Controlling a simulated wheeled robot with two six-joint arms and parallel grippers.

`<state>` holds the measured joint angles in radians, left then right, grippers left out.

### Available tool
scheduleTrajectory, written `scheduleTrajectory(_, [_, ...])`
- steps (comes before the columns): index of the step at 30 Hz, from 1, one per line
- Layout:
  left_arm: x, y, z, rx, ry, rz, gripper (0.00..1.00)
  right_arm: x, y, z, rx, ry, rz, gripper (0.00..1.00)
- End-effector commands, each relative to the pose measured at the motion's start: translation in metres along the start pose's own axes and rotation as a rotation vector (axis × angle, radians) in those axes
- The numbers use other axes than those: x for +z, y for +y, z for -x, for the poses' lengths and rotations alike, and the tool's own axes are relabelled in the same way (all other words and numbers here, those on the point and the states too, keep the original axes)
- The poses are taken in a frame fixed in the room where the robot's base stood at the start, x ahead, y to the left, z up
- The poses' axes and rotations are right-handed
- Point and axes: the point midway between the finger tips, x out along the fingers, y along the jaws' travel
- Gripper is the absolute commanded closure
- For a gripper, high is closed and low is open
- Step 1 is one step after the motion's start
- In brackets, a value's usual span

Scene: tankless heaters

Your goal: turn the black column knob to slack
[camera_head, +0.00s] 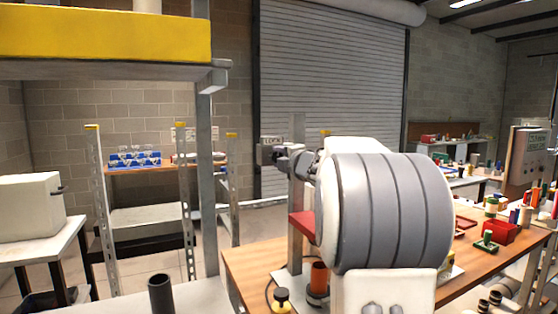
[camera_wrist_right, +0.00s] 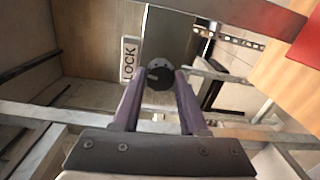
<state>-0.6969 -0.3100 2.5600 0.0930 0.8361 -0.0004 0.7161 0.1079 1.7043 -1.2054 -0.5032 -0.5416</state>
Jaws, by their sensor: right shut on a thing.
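The black column knob (camera_wrist_right: 159,74) is round and shows in the right wrist view, with a small pale mark on the left part of its face. A white plate reading LOCK (camera_wrist_right: 130,59) is just left of it. The two fingers of my right gripper (camera_wrist_right: 160,82) are shut on the knob, one on each side. In the head view my right gripper (camera_head: 284,154) is at the grey upright column (camera_head: 297,128), and my large arm links hide much of what lies behind. The knob is not clear there. My left gripper is not in view.
A wooden workbench (camera_head: 247,266) spans the lower right, with a red bin (camera_head: 502,232) and several small items. A red part (camera_head: 302,224) juts by the column. A shelf with a yellow edge (camera_head: 105,37) is at upper left. Open floor shows behind.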

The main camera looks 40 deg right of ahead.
Motion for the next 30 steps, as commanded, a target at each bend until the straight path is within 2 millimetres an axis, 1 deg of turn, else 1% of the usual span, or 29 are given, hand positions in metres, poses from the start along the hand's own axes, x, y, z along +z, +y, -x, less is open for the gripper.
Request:
scheduleTrajectory(8, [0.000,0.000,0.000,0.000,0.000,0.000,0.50,-0.001,-0.001,0.000,-0.002,0.002,0.000,1.00])
scheduleTrajectory(9, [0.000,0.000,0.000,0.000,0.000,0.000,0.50,-0.001,-0.001,0.000,-0.002,0.002,0.000,0.50])
scheduleTrajectory(11, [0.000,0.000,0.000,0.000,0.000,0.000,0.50,-0.001,-0.001,0.000,-0.002,0.002,0.000,0.27])
scheduleTrajectory(20, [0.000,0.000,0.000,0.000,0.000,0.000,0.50,0.000,0.000,0.000,-0.001,0.001,-0.001,0.27])
scheduleTrajectory(23, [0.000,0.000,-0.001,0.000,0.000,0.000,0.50,0.001,-0.001,0.006,-0.001,-0.001,-0.001,0.27])
scheduleTrajectory(26, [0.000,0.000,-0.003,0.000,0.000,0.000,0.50,0.001,-0.001,0.019,0.000,-0.002,0.000,0.27])
scheduleTrajectory(30, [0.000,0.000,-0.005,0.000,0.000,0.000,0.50,0.001,0.000,0.048,0.000,-0.003,0.000,0.27])
